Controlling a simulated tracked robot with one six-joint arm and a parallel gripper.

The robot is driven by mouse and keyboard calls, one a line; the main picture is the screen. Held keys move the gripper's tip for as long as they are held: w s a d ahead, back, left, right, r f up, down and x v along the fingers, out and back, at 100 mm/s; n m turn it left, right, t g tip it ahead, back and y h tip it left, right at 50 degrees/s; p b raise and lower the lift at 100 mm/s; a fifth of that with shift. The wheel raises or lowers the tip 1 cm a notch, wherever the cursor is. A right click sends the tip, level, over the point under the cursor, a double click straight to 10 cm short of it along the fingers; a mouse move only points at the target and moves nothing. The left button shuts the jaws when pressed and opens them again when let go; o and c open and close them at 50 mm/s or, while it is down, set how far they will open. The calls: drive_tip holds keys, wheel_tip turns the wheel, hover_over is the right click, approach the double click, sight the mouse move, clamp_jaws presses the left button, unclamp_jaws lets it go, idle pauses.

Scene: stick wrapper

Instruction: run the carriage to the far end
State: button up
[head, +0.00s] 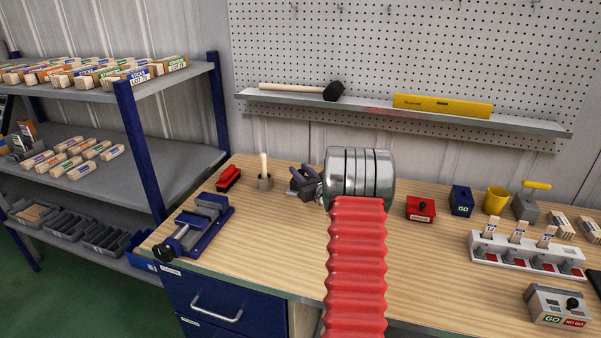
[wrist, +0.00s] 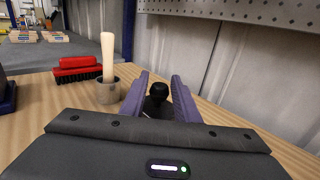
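My gripper (head: 301,171) is near the back of the bench, left of my steel wrist in the head view. In the wrist view its two purple fingers (wrist: 160,78) stand apart. A round black knob (wrist: 158,91) on a dark mount shows between them, with a small gap visible on the right side. I cannot tell whether either finger touches it. The knob probably belongs to the carriage, but its body and track are mostly hidden by my gripper. In the head view only a bit of grey plate shows beside the fingers.
A grey cup with a wooden stick (head: 265,181) and a red brush (head: 229,178) stand left of my gripper. A blue vise (head: 197,225) is at the front left. The pegboard wall is behind.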

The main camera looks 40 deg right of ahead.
clamp_jaws()
drive_tip(key=shift+s, duration=0.15)
